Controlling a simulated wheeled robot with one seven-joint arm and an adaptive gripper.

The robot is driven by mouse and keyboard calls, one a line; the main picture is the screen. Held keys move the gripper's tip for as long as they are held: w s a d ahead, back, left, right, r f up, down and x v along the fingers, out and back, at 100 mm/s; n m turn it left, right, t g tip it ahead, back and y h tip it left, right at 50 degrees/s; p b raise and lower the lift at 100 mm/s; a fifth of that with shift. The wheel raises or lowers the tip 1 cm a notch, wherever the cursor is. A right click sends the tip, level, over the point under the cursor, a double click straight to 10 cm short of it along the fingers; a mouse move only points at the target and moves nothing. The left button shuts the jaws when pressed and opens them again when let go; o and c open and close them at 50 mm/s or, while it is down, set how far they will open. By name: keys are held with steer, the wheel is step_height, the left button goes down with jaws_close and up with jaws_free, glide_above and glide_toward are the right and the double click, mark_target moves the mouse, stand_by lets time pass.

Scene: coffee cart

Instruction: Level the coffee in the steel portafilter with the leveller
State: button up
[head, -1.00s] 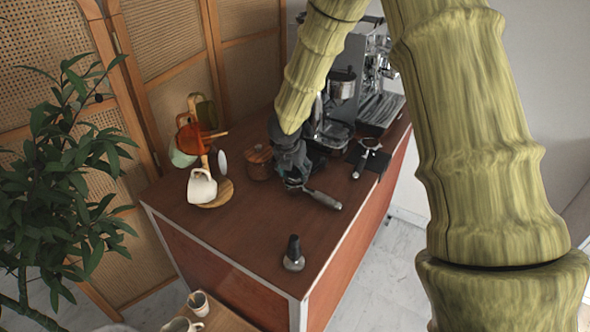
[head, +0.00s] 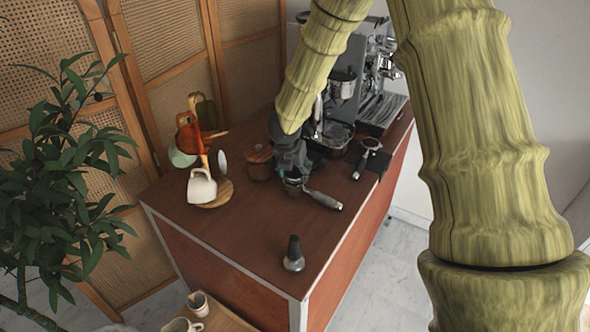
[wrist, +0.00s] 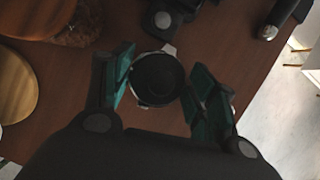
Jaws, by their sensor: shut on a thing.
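My gripper (head: 291,176) is low over the counter, right above the head of a portafilter (head: 324,200), whose grey handle points right and toward the front. In the wrist view my gripper (wrist: 164,88) has its teal-padded fingers on both sides of a round black disc with a thin bright rim, the leveller (wrist: 157,76). It is shut on the leveller. The portafilter's basket and any coffee in it are hidden under the leveller and fingers. I cannot tell whether the leveller rests fully on the rim.
A second portafilter (head: 371,144) lies on a dark stand near the espresso machine (head: 362,70). A black-handled tamper (head: 293,256) stands at the front of the counter. A wooden-lidded jar (head: 258,162) and a white cup (head: 201,186) on a wooden board (head: 222,196) are left. The front counter is mostly clear.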

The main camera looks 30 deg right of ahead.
steer(key=shift+f+b, duration=0.65)
steer(key=shift+b, duration=0.45)
stand_by(2.6)
steer(key=shift+s+r+n+t+y, duration=0.15)
steer(key=shift+n+y, duration=0.25)
steer(key=shift+n, duration=0.75)
steer(key=shift+w+f+n+t+y, duration=0.1)
steer(key=shift+n+t+y, duration=0.25)
steer(key=shift+n, duration=0.8)
steer(key=shift+d+r+n+y+p, duration=0.1)
steer(key=shift+n+y+p, duration=0.75)
steer(key=shift+n+p, duration=1.2)
